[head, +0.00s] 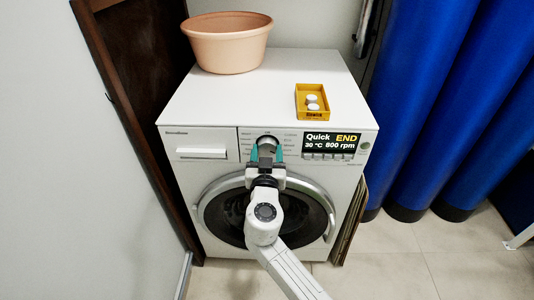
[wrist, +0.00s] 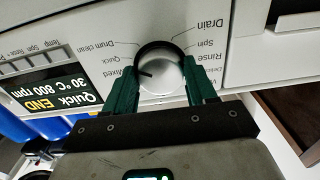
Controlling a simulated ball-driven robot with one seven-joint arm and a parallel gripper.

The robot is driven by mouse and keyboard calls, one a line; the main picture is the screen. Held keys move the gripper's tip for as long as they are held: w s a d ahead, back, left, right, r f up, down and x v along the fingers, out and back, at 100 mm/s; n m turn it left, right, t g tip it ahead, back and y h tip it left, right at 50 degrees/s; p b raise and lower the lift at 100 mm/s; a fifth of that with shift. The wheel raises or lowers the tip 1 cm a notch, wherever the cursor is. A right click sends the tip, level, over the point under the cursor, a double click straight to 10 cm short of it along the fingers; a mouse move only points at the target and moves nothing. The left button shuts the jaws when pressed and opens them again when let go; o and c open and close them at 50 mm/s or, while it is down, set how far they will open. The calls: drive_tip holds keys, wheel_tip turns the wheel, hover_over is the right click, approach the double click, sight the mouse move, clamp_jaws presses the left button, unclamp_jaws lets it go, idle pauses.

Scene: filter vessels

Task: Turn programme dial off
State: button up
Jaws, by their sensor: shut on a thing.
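The programme dial (head: 267,141) is a round silver knob on the front panel of the white washing machine (head: 270,90). In the wrist view, which is upside down, the dial (wrist: 166,73) has a dark pointer mark facing picture left, towards the "Quick" and "Mixed" labels. My gripper (head: 266,152) is at the panel with its green fingers on either side of the dial, shut on it. The fingers also show in the wrist view (wrist: 162,88). The display (head: 331,142) reads "Quick", "END", 30 °C and 800 rpm. The label at the dial's "off" position cannot be read.
A peach basin (head: 228,45) and a yellow tray (head: 313,114) with white round pieces stand on the machine. The round door (head: 221,212) is below the panel, partly behind my arm. Blue cylinders (head: 425,100) stand at the right. Floor is clear at lower right.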

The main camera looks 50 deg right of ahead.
drive_tip(key=shift+n, duration=0.3)
drive_tip(key=n+b, duration=0.1)
drive_tip(key=n, duration=0.1)
drive_tip(key=shift+f+n, duration=0.1)
drive_tip(key=shift+n, duration=0.2)
drive_tip(key=n, duration=0.3)
drive_tip(key=shift+s+n+b, duration=0.1)
drive_tip(key=shift+n+b, duration=0.2)
drive_tip(key=shift+b, duration=0.1)
drive_tip(key=n, duration=0.3)
drive_tip(key=shift+n, duration=0.4)
drive_tip(key=n, duration=0.1)
drive_tip(key=n+p, duration=0.1)
drive_tip(key=n, duration=0.2)
drive_tip(key=shift+r+p, duration=0.25)
drive_tip(key=shift+p, duration=0.05)
drive_tip(key=n+p, duration=0.2)
drive_tip(key=n, duration=0.3)
drive_tip(key=shift+r+n, duration=0.1)
drive_tip(key=shift+n, duration=0.3)
drive_tip(key=shift+n+p, duration=0.75)
drive_tip(key=shift+n, duration=1.15)
